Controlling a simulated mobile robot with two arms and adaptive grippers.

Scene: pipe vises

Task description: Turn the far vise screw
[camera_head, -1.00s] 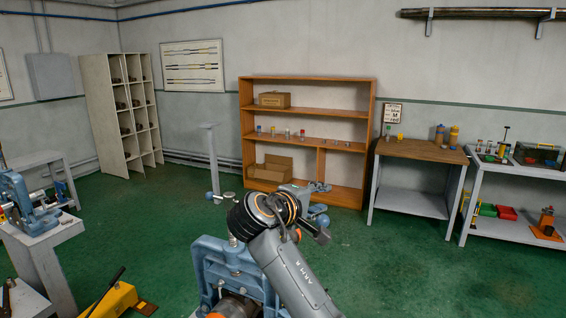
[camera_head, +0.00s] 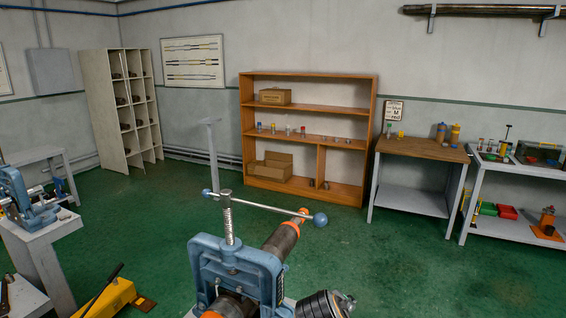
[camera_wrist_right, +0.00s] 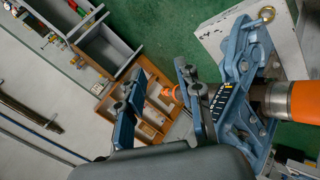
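A blue vise (camera_head: 238,258) stands in the foreground of the head view. Its upright threaded screw (camera_head: 228,218) carries a long bar handle (camera_head: 262,207) with blue ball ends, lying crosswise. A dark pipe (camera_head: 282,240) with orange bands passes through the vise. The blue vise (camera_wrist_right: 235,85) and the banded pipe (camera_wrist_right: 268,99) also show in the right wrist view. My right gripper (camera_wrist_right: 158,98) has its two fingers apart beside the vise, with no object visibly clamped. It is hidden in the head view, where only part of my right arm shows at the bottom. My left gripper is in neither view.
Another blue vise (camera_head: 25,205) stands on a grey table at the left. A yellow tool (camera_head: 112,298) lies on the floor at lower left. A wooden shelf (camera_head: 310,112), a workbench (camera_head: 420,150) and a grey cart (camera_head: 510,232) stand at the back. Green floor between is clear.

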